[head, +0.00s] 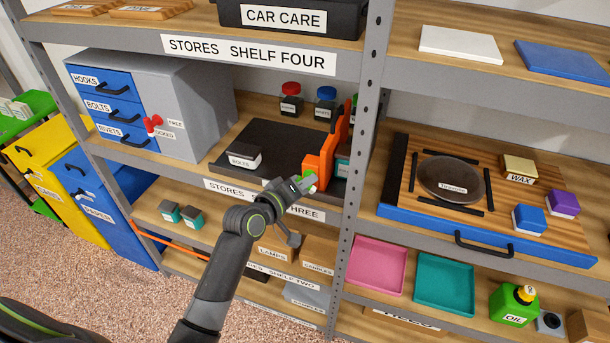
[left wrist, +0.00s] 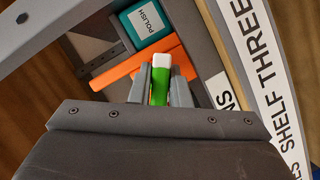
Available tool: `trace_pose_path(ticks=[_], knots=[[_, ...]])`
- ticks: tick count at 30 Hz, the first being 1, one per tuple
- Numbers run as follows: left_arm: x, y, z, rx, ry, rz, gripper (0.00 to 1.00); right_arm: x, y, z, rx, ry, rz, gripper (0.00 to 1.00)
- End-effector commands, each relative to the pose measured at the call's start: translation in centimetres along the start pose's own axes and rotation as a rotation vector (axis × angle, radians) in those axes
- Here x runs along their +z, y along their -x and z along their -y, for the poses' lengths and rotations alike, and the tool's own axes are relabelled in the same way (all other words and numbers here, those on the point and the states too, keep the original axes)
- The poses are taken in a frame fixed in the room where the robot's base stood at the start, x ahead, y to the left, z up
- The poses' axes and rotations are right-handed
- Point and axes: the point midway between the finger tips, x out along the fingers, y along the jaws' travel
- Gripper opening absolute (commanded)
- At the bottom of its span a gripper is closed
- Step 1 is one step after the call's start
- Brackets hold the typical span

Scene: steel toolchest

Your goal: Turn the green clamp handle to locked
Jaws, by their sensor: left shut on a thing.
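The orange clamp (head: 319,170) stands on shelf three beside the shelf's upright post. Its green handle (head: 309,175) shows only as a small patch at my left gripper (head: 303,183), which hides most of it. In the left wrist view the green handle (left wrist: 159,92) with a white end sits between the fingers of my left gripper (left wrist: 162,84). The left gripper is shut on the handle. The orange clamp body (left wrist: 125,68) shows just beyond the fingers in that view. My right gripper is not in view.
A dark mat (head: 270,142) carries a box marked BOLTS (head: 238,158). Red- and blue-lidded jars (head: 290,100) stand behind. A teal POLISH box (left wrist: 150,24) is close to the clamp. A grey drawer cabinet (head: 195,100) stands left; the steel post (head: 362,150) is close on the right.

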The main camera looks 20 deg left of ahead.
Motion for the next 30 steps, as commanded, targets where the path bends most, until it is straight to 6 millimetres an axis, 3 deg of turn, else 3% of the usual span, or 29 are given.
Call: trace_pose_path(ticks=[1,15,30], knots=[[-0.2,0.1,-0.4,-0.02,-0.04,0.002,0.0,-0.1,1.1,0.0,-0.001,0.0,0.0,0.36],[-0.1,0.1,-0.4,-0.19,-0.453,0.003,0.0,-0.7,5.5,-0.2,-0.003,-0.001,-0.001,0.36],[0.0,0.1,-0.1,-0.338,-0.812,0.003,0.0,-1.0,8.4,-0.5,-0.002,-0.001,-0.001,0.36]])
